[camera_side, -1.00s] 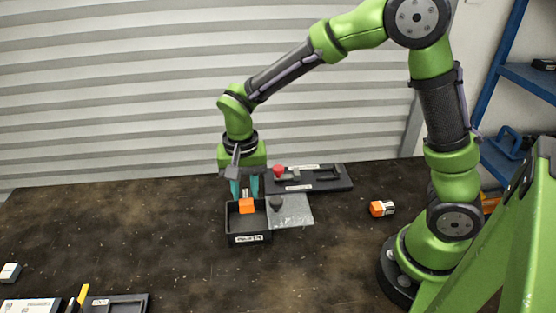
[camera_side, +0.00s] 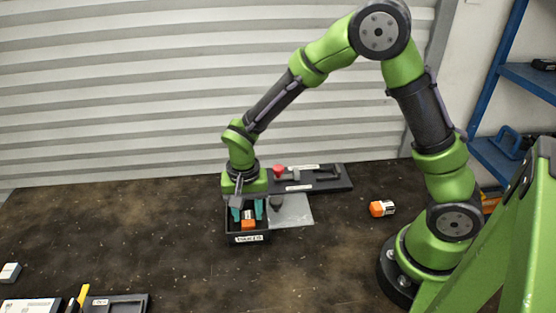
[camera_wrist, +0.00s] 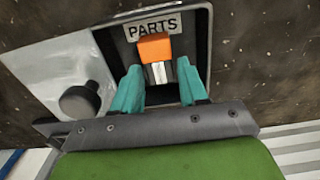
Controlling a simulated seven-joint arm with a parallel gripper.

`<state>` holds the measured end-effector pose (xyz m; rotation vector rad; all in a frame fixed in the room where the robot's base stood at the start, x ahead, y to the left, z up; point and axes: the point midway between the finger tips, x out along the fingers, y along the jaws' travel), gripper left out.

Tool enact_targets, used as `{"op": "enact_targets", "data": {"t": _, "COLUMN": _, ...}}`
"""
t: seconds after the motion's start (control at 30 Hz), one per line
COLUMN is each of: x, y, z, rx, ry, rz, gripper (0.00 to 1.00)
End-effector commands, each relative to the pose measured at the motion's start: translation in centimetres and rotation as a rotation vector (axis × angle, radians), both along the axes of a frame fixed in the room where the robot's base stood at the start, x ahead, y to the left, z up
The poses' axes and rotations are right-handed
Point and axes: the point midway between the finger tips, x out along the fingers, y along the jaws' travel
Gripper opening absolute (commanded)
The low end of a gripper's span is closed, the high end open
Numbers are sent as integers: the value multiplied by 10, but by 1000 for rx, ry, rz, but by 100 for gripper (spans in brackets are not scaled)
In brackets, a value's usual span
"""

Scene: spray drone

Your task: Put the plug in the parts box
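The plug (camera_side: 248,225), an orange block with a silver-white end, is inside the black parts box (camera_side: 248,239). In the wrist view the plug (camera_wrist: 154,47) lies near the box's label wall, its silver end pointing toward my fingers. The box (camera_wrist: 208,40) carries a white "PARTS" label. My gripper (camera_side: 247,209) is low over the box, its teal fingers reaching into it. In the wrist view the gripper (camera_wrist: 161,88) is open, with gaps between the fingers and the silver end. The exact contact with the box floor is hard to see.
A grey plate (camera_side: 294,212) with a dark round knob (camera_wrist: 80,101) sits right beside the box. Behind it is a black tray (camera_side: 318,178) with a red knob (camera_side: 279,170). An orange-and-white block (camera_side: 382,208) lies to the right. The table front is mostly clear.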

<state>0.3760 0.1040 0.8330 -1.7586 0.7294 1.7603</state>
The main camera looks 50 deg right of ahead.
Motion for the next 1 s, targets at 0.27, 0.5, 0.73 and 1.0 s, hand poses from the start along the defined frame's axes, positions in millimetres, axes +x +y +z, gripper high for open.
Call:
{"op": "enact_targets", "data": {"t": 0.27, "x": 0, "y": 0, "z": 0, "rx": 0, "ry": -1, "rz": 0, "gripper": 56}}
{"op": "enact_targets", "data": {"t": 0.5, "x": 1, "y": 0, "z": 14, "rx": 1, "ry": -5, "rz": 0, "gripper": 56}}
{"op": "enact_targets", "data": {"t": 0.73, "x": 1, "y": 0, "z": 62, "rx": 1, "ry": -7, "rz": 0, "gripper": 56}}
{"op": "enact_targets", "data": {"t": 1.0, "x": 1, "y": 0, "z": 110, "rx": 1, "ry": -5, "rz": 1, "gripper": 56}}
